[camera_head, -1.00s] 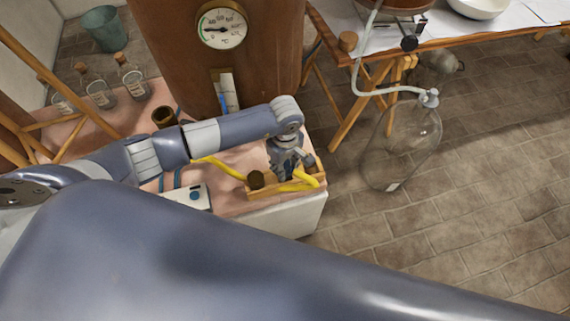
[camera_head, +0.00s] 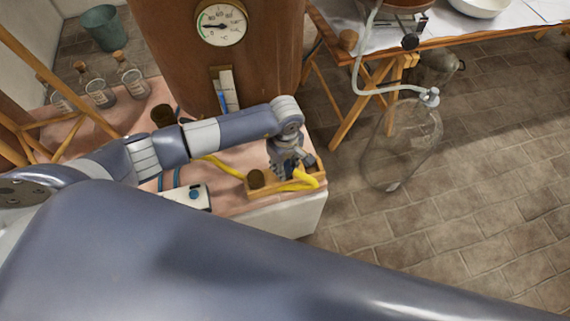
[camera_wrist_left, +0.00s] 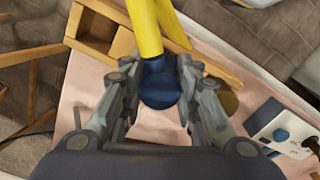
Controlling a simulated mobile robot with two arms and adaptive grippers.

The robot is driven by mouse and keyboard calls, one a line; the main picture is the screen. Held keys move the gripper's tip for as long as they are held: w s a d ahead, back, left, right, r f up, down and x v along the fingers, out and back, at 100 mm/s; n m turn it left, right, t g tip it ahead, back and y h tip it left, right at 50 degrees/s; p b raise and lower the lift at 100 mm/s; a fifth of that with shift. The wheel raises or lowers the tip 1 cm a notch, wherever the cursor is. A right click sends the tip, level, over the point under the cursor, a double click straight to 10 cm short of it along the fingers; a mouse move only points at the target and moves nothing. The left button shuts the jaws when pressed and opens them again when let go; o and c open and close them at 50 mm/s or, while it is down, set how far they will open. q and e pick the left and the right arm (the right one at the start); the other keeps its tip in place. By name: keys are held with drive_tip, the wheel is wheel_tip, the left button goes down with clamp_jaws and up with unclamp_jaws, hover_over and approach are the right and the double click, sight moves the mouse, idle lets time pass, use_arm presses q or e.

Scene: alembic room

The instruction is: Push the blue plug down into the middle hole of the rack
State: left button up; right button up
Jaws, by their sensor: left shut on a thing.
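My left gripper (camera_head: 287,172) points down over a small wooden rack (camera_head: 260,191) near the corner of the pink bench top. In the left wrist view the gripper (camera_wrist_left: 160,100) is shut on the blue plug (camera_wrist_left: 160,83), with a finger on each side. A yellow hose (camera_wrist_left: 148,28) runs from the plug. In the head view the gripper mostly hides the plug. The rack shows in the wrist view as a wooden frame (camera_wrist_left: 97,45) with an open compartment. I cannot tell whether the plug is in the middle hole. My right gripper is not in view.
A brown round stopper (camera_head: 256,179) is at the rack's left end. A white box with a blue knob (camera_head: 193,194) stands left of it. A wooden column with a dial (camera_head: 221,24) rises behind. A glass vessel (camera_head: 402,145) is to the right.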

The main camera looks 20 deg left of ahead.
use_arm(q)
drive_tip(key=shift+f, duration=0.25)
drive_tip(key=shift+f+b, duration=0.5)
drive_tip(key=shift+b, duration=0.35)
idle(0.9)
drive_tip(key=shift+f+b, duration=0.35)
drive_tip(key=shift+b, duration=0.25)
idle(1.4)
drive_tip(key=o, duration=1.3)
drive_tip(key=shift+c, duration=0.2)
drive_tip(key=shift+r, duration=0.1)
drive_tip(key=shift+r+p, duration=2.25)
drive_tip(key=shift+r, duration=1.15)
